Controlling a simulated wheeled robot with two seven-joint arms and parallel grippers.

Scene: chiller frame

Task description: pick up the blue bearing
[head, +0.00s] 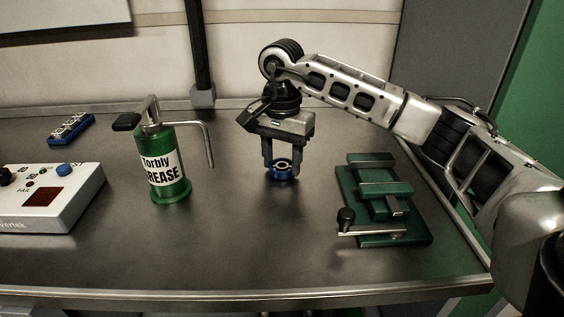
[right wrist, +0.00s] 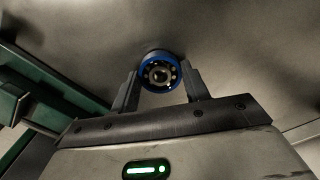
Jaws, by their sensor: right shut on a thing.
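The blue bearing (head: 282,171) is a ring with a blue outer rim and a metal inner race. My right gripper (head: 282,160) points down over the middle of the table and is shut on it, one finger on each side. In the right wrist view the bearing (right wrist: 160,72) sits between the two fingertips (right wrist: 160,82), its round face towards the camera. It is at or just above the table top; I cannot tell whether it touches. My left gripper is not in view.
A green grease dispenser (head: 162,180) stands left of the bearing. A green vise (head: 378,200) lies to the right and also shows in the right wrist view (right wrist: 45,95). A white control box (head: 50,200) and a blue block (head: 70,128) are at the left. The table's (head: 270,250) front middle is clear.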

